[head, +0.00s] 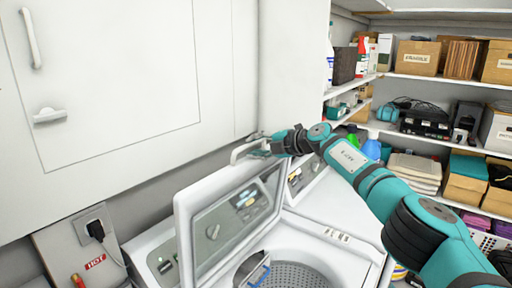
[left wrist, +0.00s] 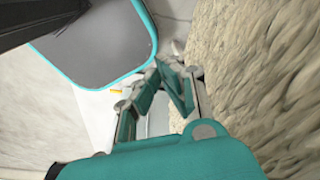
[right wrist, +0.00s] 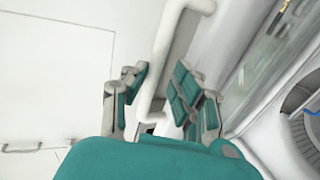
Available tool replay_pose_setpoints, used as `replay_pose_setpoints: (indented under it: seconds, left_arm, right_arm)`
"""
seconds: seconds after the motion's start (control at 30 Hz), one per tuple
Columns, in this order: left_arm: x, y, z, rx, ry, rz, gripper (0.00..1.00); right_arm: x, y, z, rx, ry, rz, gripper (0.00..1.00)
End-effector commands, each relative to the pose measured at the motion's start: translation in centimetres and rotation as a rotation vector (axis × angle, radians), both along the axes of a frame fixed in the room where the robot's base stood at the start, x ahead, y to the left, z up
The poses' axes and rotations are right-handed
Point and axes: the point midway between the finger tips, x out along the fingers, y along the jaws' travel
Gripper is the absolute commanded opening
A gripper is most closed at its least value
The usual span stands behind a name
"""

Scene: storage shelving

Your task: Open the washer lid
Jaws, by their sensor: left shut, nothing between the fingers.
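The washer (head: 345,255) stands at the lower middle of the head view, its drum (head: 290,272) exposed. Its white-framed lid (head: 183,235) with a clear window stands raised, tilted up from the opening. A white handle bar (head: 240,152) is at the lid's top edge. My right gripper (head: 262,148) is at this handle. In the right wrist view the handle (right wrist: 168,45) passes between the fingers of my right gripper (right wrist: 160,88), which are apart; a gap shows on one side. My left gripper (left wrist: 166,80) is shut and empty, away from the washer, outside the head view.
A white cabinet (head: 110,80) fills the upper left. A wall outlet with a plug (head: 95,228) is at the lower left. Shelves with boxes (head: 418,57) and bottles line the right side. In the left wrist view a rough beige surface (left wrist: 260,80) lies close beside the left gripper.

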Motion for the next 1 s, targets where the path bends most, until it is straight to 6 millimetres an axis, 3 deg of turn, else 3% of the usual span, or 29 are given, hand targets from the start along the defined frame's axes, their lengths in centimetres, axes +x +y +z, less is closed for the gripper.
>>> replay_pose_setpoints:
  seconds: [0.47, 1.0]
  left_arm:
    - [-0.1, 0.2, -0.1, 0.002, 0.003, 0.001, 0.00]
    - [-0.1, 0.1, 0.0, 0.002, 0.003, 0.001, 0.00]
  right_arm:
    - [-1.7, -2.1, 0.5, -0.005, 0.003, 0.003, 0.24]
    - [-6.7, -8.4, 3.5, -0.001, 0.000, -0.001, 0.24]
